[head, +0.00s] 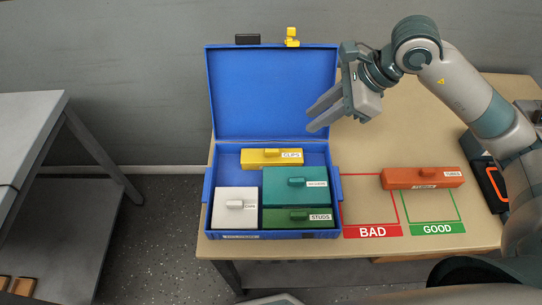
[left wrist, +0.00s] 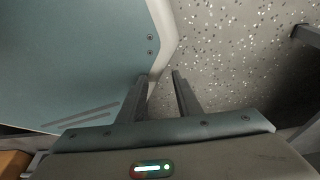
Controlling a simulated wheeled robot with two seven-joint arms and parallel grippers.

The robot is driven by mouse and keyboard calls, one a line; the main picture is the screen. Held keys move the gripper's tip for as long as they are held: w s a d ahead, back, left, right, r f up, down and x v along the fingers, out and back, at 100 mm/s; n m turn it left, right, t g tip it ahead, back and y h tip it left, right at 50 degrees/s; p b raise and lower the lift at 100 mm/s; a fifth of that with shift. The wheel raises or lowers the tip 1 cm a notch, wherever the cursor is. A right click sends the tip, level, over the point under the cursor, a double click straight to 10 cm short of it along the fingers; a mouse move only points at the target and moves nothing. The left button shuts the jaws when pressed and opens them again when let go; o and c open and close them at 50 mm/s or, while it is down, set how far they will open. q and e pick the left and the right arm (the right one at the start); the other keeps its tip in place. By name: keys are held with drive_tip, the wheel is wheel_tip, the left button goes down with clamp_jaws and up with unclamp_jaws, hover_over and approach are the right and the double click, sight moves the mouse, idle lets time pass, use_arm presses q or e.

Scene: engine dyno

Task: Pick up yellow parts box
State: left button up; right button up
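The yellow parts box (head: 262,158), labelled CLIPS, lies in the back compartment of the open blue case (head: 225,152) in the head view. It has a small yellow handle on top. My right gripper (head: 311,119) hangs above and to the right of the yellow box, in front of the raised lid (head: 262,92). Its fingers are apart and empty, and it touches no box. My left gripper (left wrist: 161,77) shows only in the left wrist view, its fingers apart with nothing between them, over the speckled floor.
The case also holds a white box (head: 234,215), a teal box (head: 280,198) and a green box (head: 286,220). A grey bench (head: 30,120) stands at left.

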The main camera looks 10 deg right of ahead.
use_arm(q)
drive_tip(key=shift+s, duration=0.1)
use_arm(e)
drive_tip(key=shift+f, duration=0.1)
